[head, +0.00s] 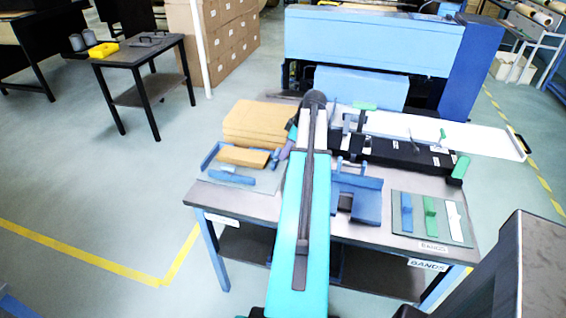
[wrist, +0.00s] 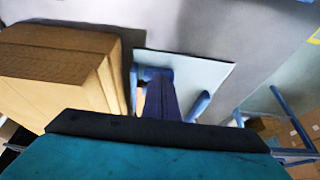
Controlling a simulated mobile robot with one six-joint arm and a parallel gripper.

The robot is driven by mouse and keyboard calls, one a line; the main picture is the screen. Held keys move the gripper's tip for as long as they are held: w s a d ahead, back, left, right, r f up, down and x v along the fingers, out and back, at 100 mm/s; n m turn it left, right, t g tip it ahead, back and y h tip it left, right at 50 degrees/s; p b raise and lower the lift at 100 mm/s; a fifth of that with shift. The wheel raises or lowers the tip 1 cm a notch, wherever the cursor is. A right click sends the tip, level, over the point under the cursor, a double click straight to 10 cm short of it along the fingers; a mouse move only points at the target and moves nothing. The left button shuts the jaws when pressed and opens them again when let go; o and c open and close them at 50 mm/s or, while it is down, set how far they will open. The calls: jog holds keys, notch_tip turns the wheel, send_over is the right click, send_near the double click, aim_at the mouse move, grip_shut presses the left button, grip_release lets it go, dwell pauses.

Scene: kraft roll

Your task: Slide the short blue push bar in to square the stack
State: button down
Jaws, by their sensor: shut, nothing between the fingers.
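The short blue push bar (head: 231,177) lies on a pale plate (head: 207,172), along the front of a small tan stack (head: 242,156). Blue fence pieces (head: 210,155) stand at the stack's left and right ends. My gripper (head: 283,154) is shut and empty, just right of the small stack. In the wrist view my gripper's dark fingers (wrist: 163,98) cover most of the small stack, and one blue bar (wrist: 199,106), apparently the push bar, shows to their right. I cannot tell whether the fingers touch anything.
A taller kraft stack (head: 262,123) stands behind the plate, close to my gripper. A blue bracket (head: 357,198) stands right of my arm. A panel of coloured bars (head: 418,215) lies at the table's right front. A black machine with a white board (head: 440,133) fills the back right.

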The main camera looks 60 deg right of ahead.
jog(key=shift+w+a, duration=0.25)
jog(key=shift+w, duration=0.5)
jog(key=shift+w+a, duration=0.2)
jog(key=shift+w, duration=0.55)
jog(key=shift+w+a, duration=0.25)
jog(key=shift+w, duration=0.5)
jog(key=shift+s, duration=0.1)
jog(key=shift+s+d, duration=0.35)
jog(key=shift+s, duration=0.7)
jog(key=shift+s+d, duration=0.3)
jog(key=shift+s, duration=0.75)
jog(key=shift+s+d, duration=0.35)
jog(key=shift+s, duration=0.7)
notch_tip(320, 180, up, 7)
jog(key=p, duration=0.3)
jog(key=shift+p, duration=0.3)
jog(key=shift+w, duration=0.1)
